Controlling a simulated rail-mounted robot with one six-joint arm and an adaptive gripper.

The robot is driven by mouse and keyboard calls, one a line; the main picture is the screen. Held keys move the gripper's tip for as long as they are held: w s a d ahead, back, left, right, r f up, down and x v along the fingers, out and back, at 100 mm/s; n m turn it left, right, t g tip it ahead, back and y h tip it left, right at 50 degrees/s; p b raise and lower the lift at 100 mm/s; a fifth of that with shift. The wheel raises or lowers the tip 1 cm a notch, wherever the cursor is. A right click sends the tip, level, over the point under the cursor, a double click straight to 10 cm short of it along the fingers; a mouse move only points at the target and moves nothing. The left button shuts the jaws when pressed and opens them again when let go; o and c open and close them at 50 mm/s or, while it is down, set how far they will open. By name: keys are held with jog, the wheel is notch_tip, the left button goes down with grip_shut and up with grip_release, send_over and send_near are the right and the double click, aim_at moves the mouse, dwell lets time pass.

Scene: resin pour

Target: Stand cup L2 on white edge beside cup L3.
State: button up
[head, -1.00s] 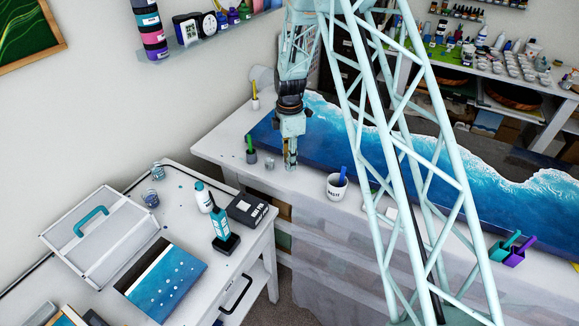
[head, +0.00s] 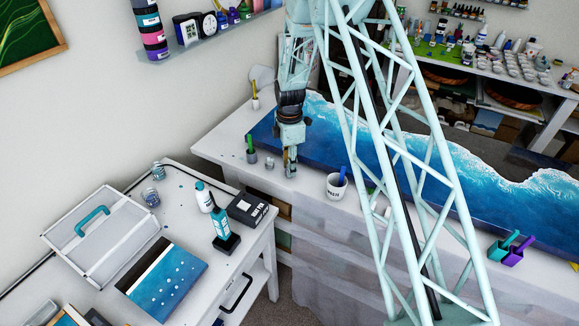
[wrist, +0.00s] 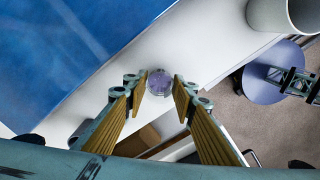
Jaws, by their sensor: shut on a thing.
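My gripper (head: 290,174) is low over the white edge (head: 225,148) of the table, in front of the blue resin panel (head: 410,168). In the wrist view, my gripper (wrist: 160,92) has its fingertips on either side of a small clear round cup (wrist: 160,82) and is shut on it. The cup's lower part is hidden, so I cannot tell if it touches the edge. Another small clear cup (head: 270,163) stands on the white edge just left of my gripper in the head view. I cannot read any cup label.
A white waste cup (head: 336,187) with a blue stick stands right of my gripper. A grey pot (head: 252,157) with a green handle is to the left. Two small jars (head: 151,197) stand on the side table. The front edge drops to the floor.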

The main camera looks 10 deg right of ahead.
jog(key=shift+f, duration=0.15)
jog(key=o, duration=0.8)
jog(key=shift+r, duration=0.25)
jog(key=shift+r+b, duration=0.75)
jog(key=shift+r, duration=5.2)
